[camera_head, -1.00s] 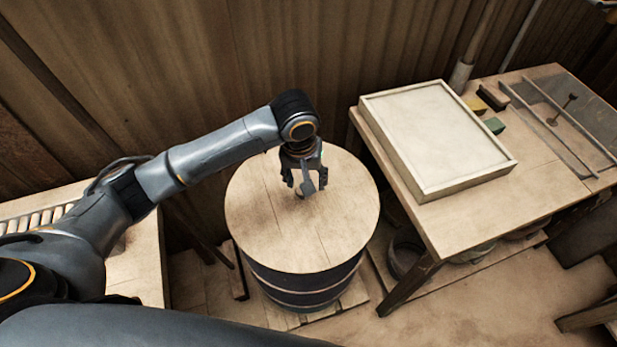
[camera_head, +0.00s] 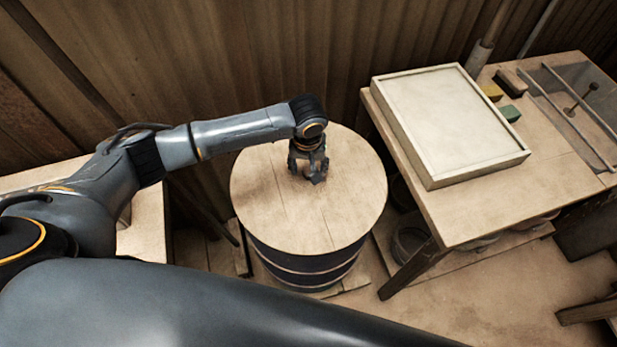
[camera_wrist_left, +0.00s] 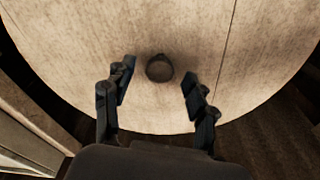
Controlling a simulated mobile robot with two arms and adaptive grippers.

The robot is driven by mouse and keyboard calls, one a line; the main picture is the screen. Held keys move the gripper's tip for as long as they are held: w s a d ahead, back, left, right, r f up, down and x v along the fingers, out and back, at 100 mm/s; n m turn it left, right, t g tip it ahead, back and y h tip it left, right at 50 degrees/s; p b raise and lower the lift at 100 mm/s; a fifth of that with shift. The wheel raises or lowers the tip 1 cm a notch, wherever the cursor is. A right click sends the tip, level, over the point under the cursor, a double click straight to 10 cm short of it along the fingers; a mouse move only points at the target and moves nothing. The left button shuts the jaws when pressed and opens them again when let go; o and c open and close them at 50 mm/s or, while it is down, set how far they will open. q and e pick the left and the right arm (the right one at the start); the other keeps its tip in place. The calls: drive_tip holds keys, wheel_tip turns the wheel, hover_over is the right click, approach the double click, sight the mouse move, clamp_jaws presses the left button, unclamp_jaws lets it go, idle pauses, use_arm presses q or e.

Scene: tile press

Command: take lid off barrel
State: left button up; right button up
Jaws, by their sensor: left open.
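The round wooden lid (camera_head: 290,222) lies on top of the dark barrel (camera_head: 305,272), covering it. In the left wrist view the lid (camera_wrist_left: 90,50) fills most of the picture, with a small dark round knob (camera_wrist_left: 160,68) on it. My left gripper (camera_head: 307,175) is over the lid, pointing down at its upper middle. In the left wrist view its two fingers (camera_wrist_left: 157,95) are spread apart, with the knob just beyond and between their tips. It is empty. The knob is hidden by the gripper in the head view. My right gripper is not in view.
A wooden table (camera_head: 470,215) stands right of the barrel, bearing a shallow framed tray (camera_head: 430,180), small blocks (camera_head: 511,113) and a metal rod rack (camera_head: 570,110). A plank wall (camera_head: 230,60) is close behind. A pale bench (camera_head: 140,235) is at left.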

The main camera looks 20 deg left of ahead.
use_arm(q)
drive_tip(key=shift+w+f, duration=0.2)
drive_tip(key=shift+f, duration=1)
clamp_jaws()
drive_tip(key=shift+r, duration=0.1)
drive_tip(key=shift+w+r, duration=0.1)
drive_tip(key=shift+r, duration=0.6)
drive_tip(key=s+d+r+p, duration=0.1)
drive_tip(key=s+d+r, duration=0.1)
drive_tip(key=s+r, duration=0.9)
drive_tip(key=s, duration=0.2)
drive_tip(key=shift+s+d+r, duration=0.3)
drive_tip(key=shift+s+r, duration=0.05)
drive_tip(key=shift+s, duration=0.05)
